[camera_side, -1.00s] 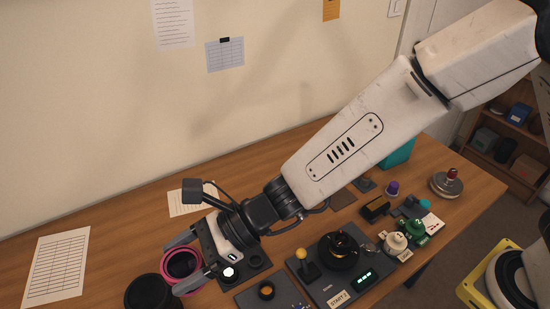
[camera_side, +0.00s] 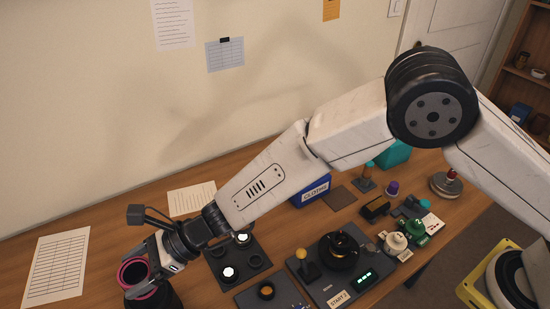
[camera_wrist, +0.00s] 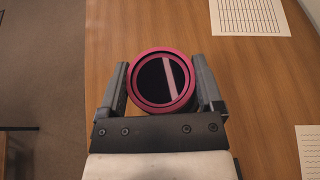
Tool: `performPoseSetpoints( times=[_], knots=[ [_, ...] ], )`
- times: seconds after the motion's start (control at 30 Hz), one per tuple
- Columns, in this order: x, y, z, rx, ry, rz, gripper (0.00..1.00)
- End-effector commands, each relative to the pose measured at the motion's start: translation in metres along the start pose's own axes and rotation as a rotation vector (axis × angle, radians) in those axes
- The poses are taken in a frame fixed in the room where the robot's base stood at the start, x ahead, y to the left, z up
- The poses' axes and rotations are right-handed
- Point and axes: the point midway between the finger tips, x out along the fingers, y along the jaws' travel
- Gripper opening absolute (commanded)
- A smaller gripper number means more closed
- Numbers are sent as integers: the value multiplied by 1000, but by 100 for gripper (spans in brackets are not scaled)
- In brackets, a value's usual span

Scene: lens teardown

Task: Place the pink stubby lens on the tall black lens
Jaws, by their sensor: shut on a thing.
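The pink stubby lens (camera_side: 133,272) is a short ring with dark glass, at the lower left of the side view. My gripper (camera_side: 142,274) is shut on it. In the wrist view the pink lens (camera_wrist: 162,82) sits between the two fingers of my gripper (camera_wrist: 163,90), one on each side. The tall black lens (camera_side: 160,296) shows in part directly below the pink lens in the side view. I cannot tell whether the two lenses touch. In the wrist view the black lens is hidden behind the pink one.
A dark tray (camera_side: 240,262) with round sockets and bright lens caps lies right of my gripper. A joystick panel (camera_side: 335,270) and a blue cloths box (camera_side: 311,190) stand farther right. Paper sheets (camera_side: 56,265) lie on the wooden table. The table's edge (camera_wrist: 86,75) is close on the left in the wrist view.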

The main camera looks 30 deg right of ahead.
Motion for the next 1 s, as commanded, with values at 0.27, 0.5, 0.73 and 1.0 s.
performPoseSetpoints(
  times=[0.27,0.5,0.73,1.0],
  knots=[
    [6,-3,-3,-1,-2,0,16],
    [12,-6,-9,0,0,0,16],
    [22,-6,-31,1,1,1,16],
    [24,-7,-36,-1,-2,-1,16]
  ],
)
